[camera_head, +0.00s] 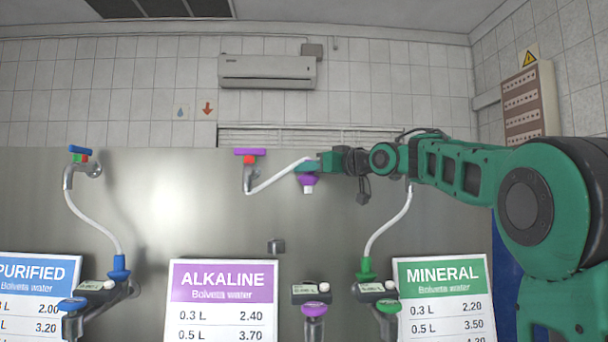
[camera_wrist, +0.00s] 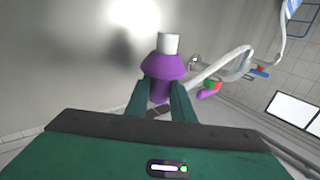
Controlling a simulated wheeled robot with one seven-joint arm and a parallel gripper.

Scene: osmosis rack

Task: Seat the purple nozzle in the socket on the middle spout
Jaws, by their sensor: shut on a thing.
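The purple nozzle (camera_head: 308,181) has a flared collar and a white tip. In the head view it hangs in the air with the white tip down, in front of the steel panel. My gripper (camera_head: 306,168) is shut on it. In the wrist view, the purple nozzle (camera_wrist: 166,67) sits between the two green fingers of my gripper (camera_wrist: 162,92). A white hose (camera_head: 275,180) runs from the purple-handled tap (camera_head: 250,158) to the nozzle's upper end at my gripper. The middle spout (camera_head: 314,310), with a purple top, is well below the nozzle. Its socket cannot be made out.
The blue nozzle (camera_head: 119,268) and green nozzle (camera_head: 366,267) sit on the outer spouts, each with a hose. A small grey block (camera_head: 276,246) sticks out below the held nozzle. The purple sign (camera_head: 222,280) and green sign (camera_head: 443,275) flank the middle spout.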

